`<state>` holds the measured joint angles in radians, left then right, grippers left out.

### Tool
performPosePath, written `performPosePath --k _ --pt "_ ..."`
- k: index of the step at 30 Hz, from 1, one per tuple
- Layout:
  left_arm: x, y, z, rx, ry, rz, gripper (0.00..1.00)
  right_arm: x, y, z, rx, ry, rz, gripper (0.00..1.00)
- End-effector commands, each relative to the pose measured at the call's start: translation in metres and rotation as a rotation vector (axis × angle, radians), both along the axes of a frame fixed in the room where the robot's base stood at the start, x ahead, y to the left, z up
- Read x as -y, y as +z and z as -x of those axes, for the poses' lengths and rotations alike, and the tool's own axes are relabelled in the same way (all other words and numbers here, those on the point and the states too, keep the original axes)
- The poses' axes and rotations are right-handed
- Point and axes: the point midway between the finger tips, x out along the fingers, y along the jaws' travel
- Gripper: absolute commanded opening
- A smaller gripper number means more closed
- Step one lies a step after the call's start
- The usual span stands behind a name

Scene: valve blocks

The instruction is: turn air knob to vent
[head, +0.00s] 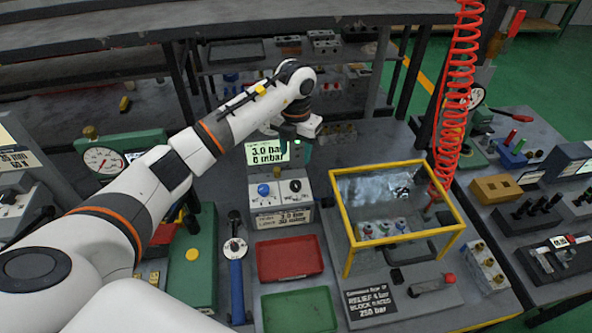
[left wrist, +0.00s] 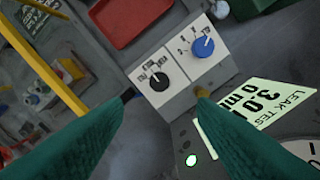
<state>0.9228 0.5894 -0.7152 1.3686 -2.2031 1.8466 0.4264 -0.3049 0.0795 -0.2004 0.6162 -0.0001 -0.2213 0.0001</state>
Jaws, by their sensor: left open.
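The control box (head: 281,212) stands on the bench below a lit display (head: 267,152) reading 3.0 bar and 0 mbar. Its front carries a blue knob (head: 264,190) on the left and a black knob (head: 295,186) on the right. In the left wrist view the black knob (left wrist: 159,82) and blue knob (left wrist: 205,46) show with white pointer marks; the small dial labels are hard to read. My left gripper (head: 295,140) is above and behind the box, beside the display. Its green fingers (left wrist: 164,103) are spread and empty, apart from both knobs. My right gripper is not in view.
A red tray (head: 290,275) and a green tray (head: 299,327) lie in front of the box. A yellow-framed clear guard (head: 345,235) stands to the right, with a red coiled hose (head: 456,105) behind it. A blue-handled tool (head: 236,290) lies left of the trays.

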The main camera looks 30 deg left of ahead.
Motion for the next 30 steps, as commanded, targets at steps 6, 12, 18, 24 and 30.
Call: performPosePath --k 6,12,18,24,30 --pt "0.0 -0.036 0.002 -0.008 0.001 0.001 0.52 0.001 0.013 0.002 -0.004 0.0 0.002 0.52" --pt "0.001 -0.076 0.001 -0.006 0.001 0.001 0.52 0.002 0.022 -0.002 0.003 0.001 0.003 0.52" --pt "0.0 -0.103 0.001 -0.003 0.001 0.001 0.52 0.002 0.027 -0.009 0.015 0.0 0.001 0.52" --pt "0.0 -0.113 0.001 -0.001 0.0 0.0 0.52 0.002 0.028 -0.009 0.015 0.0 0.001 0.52" --pt "0.0 -0.113 0.001 -0.001 0.0 0.0 0.52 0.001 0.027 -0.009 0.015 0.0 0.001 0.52"
